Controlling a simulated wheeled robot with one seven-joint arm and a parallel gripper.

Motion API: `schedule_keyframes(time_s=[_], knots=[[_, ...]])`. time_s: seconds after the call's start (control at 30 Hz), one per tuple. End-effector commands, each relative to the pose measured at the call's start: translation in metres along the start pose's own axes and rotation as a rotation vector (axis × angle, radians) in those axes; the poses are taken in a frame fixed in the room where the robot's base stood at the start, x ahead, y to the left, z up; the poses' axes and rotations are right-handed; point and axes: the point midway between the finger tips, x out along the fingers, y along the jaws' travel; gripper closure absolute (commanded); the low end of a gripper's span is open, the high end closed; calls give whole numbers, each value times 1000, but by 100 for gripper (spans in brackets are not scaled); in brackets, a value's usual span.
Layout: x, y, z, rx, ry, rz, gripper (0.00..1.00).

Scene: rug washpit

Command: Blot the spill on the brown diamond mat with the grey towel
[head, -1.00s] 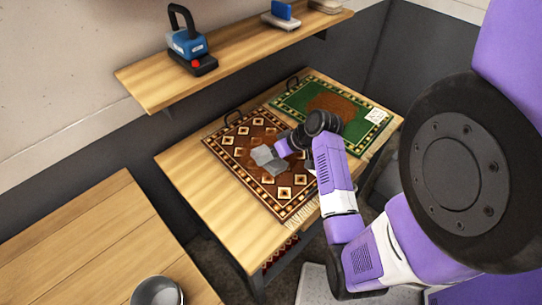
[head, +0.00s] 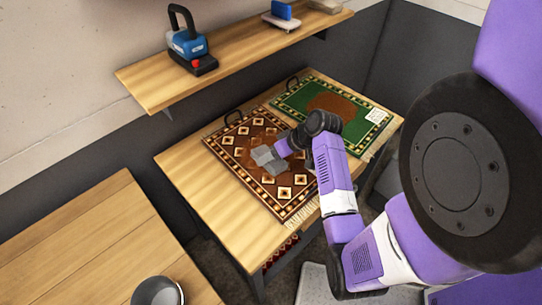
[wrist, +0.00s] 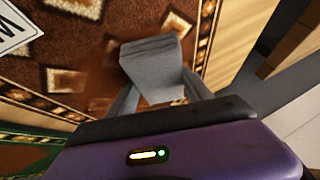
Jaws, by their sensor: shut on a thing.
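The brown diamond mat (head: 287,205) lies flat on the wooden table, with pale diamonds and a dark patterned border. A reddish-brown stain (head: 247,154) shows around the towel in the middle of the mat. My gripper (head: 279,156) is shut on the grey towel (head: 264,157), low over this stain. In the wrist view, the folded towel (wrist: 152,62) stands out between the fingers of my gripper (wrist: 163,92). Brown stained pile surrounds it. The part of the stain beneath the towel is hidden. I cannot tell whether the towel presses on the mat.
A green mat (head: 290,99) with a brown patch and a white card (head: 376,115) lies to the right. A shelf (head: 240,62) above holds a blue tool (head: 188,45). A second wooden table (head: 85,235) with a metal bowl (head: 157,292) stands at lower left.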

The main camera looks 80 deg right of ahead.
Motion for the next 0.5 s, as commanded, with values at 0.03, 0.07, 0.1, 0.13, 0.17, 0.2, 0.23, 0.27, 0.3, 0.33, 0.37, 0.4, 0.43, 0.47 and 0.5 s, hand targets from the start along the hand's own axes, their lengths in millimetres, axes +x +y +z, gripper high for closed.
schedule_keyframes(time_s=[0.03,0.07,0.1,0.13,0.17,0.2,0.23,0.27,0.3,0.33,0.37,0.4,0.43,0.47,0.5], knots=[[-2,-2,2,5,-9,-2,74],[-5,-2,0,5,-9,-2,74],[-8,-4,-2,4,-9,-2,74],[-11,-5,-4,4,-8,-2,74],[-14,-6,-7,4,-7,-2,74],[-18,-7,-10,3,-6,-2,74],[-21,-8,-12,3,-6,-2,74],[-24,-9,-14,2,-5,-2,74],[-28,-11,-16,2,-5,-2,74],[-30,-12,-18,1,-4,-2,74],[-33,-13,-20,1,-4,-1,74],[-36,-14,-22,1,-3,-1,74],[-39,-15,-24,1,-3,-1,74],[-42,-16,-26,1,-3,-1,74],[-46,-17,-28,1,-2,-1,74]])
